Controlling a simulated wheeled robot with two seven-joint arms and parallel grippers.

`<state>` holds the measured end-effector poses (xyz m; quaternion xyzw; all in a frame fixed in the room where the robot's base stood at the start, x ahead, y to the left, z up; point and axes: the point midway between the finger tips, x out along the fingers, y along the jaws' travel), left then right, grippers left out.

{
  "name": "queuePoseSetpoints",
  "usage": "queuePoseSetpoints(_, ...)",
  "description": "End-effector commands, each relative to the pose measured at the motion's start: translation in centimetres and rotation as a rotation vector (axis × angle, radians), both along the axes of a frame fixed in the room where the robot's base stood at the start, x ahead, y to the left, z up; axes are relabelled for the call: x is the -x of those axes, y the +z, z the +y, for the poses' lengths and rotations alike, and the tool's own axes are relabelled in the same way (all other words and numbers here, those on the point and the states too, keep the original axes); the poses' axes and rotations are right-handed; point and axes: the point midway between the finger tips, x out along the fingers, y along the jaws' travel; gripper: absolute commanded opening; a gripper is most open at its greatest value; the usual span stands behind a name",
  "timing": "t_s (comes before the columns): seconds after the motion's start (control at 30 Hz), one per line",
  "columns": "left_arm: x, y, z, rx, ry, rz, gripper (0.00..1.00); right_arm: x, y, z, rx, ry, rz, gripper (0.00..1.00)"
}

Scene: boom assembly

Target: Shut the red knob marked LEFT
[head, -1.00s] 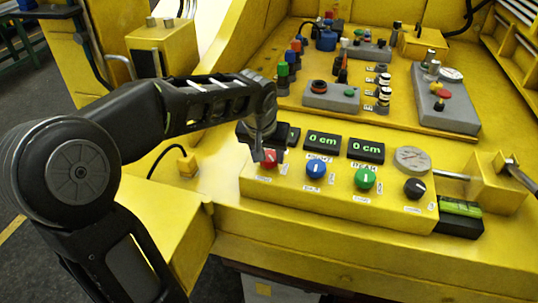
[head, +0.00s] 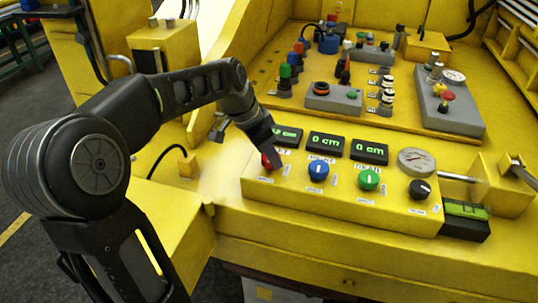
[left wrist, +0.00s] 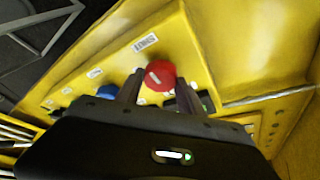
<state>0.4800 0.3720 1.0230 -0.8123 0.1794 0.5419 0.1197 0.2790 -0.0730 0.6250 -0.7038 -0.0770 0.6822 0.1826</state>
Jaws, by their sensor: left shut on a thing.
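The red knob (head: 266,161) is the leftmost of the row of knobs on the yellow control box. My left gripper (head: 272,157) comes down on it at a slant and partly hides it. In the left wrist view the red knob (left wrist: 161,72) sits between the two fingertips of my left gripper (left wrist: 157,84), which is shut on it. A pale mark shows on the knob's face. A white label reading SHUT (left wrist: 145,42) is on the yellow surface beside it. My right gripper is not in view.
A blue knob (head: 318,170), a green knob (head: 369,180) and a black knob (head: 420,190) continue the row to the right. Displays reading 0 cm (head: 326,143) stand behind them. A round gauge (head: 416,161) is at the box's right end. Grey switch boxes (head: 333,97) stand farther back.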

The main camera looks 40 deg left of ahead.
Motion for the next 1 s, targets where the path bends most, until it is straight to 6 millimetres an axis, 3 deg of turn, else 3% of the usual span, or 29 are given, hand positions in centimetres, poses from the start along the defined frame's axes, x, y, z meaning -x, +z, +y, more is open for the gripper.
queuePoseSetpoints(0.5,0.02,-0.05,0.04,-0.001,-0.031,0.002,0.04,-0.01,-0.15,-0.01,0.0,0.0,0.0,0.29)
queuePoseSetpoints(0.53,0.02,-0.06,0.04,-0.001,-0.031,0.002,0.45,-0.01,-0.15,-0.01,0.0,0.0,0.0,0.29)
queuePoseSetpoints(0.8,0.01,-0.04,0.03,-0.001,-0.03,0.002,0.66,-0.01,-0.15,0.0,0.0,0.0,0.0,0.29)
queuePoseSetpoints(1.0,0.02,-0.03,0.03,-0.001,-0.03,0.002,0.66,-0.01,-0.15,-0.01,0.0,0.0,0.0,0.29)
